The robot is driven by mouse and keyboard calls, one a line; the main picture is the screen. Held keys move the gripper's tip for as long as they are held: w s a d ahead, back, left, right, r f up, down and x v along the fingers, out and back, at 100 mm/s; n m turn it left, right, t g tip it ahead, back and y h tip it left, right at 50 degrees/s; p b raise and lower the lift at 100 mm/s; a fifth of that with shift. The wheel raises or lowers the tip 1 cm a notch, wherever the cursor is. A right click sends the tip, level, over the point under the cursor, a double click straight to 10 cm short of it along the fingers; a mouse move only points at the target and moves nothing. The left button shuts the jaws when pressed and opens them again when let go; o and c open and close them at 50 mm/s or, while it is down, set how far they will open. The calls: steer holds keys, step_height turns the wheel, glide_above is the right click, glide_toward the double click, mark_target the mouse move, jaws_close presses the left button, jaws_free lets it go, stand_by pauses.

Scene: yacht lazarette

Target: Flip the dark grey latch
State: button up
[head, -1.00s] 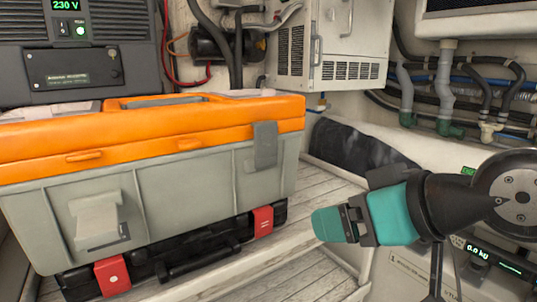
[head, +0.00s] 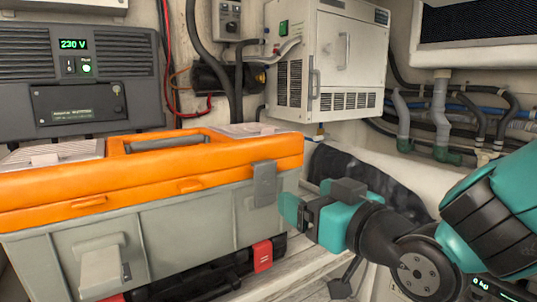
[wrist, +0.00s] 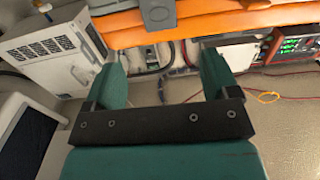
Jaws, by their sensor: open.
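The dark grey latch (head: 265,183) is on the right part of the front of a toolbox with an orange lid (head: 150,180) and a grey body (head: 180,235). It hangs down across the seam, lying close against the front. In the wrist view the latch (wrist: 158,13) is at the top centre, beyond and between my fingertips. My gripper (head: 290,209) is just right of the latch in the head view, with teal fingers. In the wrist view my gripper (wrist: 163,75) is open, with nothing between the fingers. I see no contact with the latch.
A lighter grey latch (head: 101,268) sticks out at the box's front left. A black case with a red clasp (head: 262,255) is under the toolbox. A white cabinet (head: 330,60) and pipes (head: 440,115) stand behind. A power unit (head: 80,80) is at the back left.

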mark_target(266, 176)
steer(key=p+x, duration=1)
steer(key=p, duration=0.2)
steer(key=shift+w+a+r, duration=0.15)
steer(key=shift+w+r, duration=0.05)
steer(key=shift+w+a+f+p, duration=0.25)
steer(key=shift+w+a+p, duration=0.15)
steer(key=shift+w+p, duration=0.2)
steer(key=c, duration=1.3)
steer(key=shift+f, duration=0.1)
